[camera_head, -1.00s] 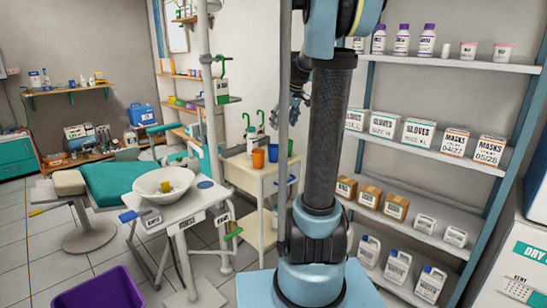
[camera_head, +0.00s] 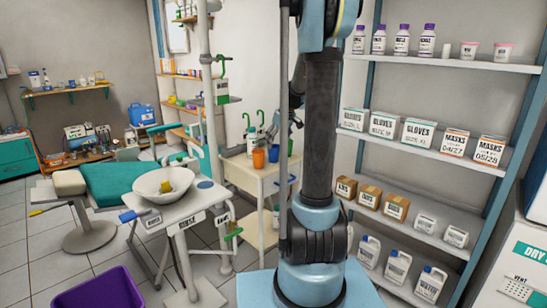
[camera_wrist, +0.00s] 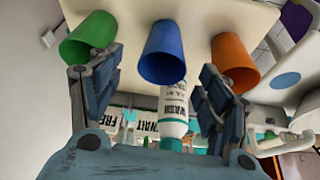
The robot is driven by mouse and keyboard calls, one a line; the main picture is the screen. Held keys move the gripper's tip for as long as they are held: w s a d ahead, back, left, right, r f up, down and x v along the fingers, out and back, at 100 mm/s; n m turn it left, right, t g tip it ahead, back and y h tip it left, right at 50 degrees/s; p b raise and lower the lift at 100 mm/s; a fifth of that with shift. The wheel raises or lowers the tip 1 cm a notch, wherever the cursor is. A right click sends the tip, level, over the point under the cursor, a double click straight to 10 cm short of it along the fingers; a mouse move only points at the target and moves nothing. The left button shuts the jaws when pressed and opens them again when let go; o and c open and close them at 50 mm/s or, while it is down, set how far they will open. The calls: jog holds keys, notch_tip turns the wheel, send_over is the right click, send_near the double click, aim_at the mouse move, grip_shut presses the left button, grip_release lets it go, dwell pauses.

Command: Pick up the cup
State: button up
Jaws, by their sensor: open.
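Three cups show in the wrist view, which looks tipped over: a green cup (camera_wrist: 90,38), a blue cup (camera_wrist: 163,52) and an orange cup (camera_wrist: 233,62). They stand on the cream trolley top (camera_wrist: 130,12). My gripper (camera_wrist: 161,72) is open and empty, its fingers spread to either side of the blue cup; contact cannot be told.
A white and teal bottle (camera_wrist: 174,112) stands close to the blue cup. A dental unit with a white bowl (camera_head: 150,186) is left of the trolley. Shelves with boxes (camera_head: 420,132) and bottles are to the right. A purple bin (camera_head: 98,291) sits on the floor.

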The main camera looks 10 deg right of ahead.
aim_at(273, 150)
jog(key=shift+x, duration=2.9)
jog(key=shift+s, duration=0.15)
jog(key=c, duration=0.9)
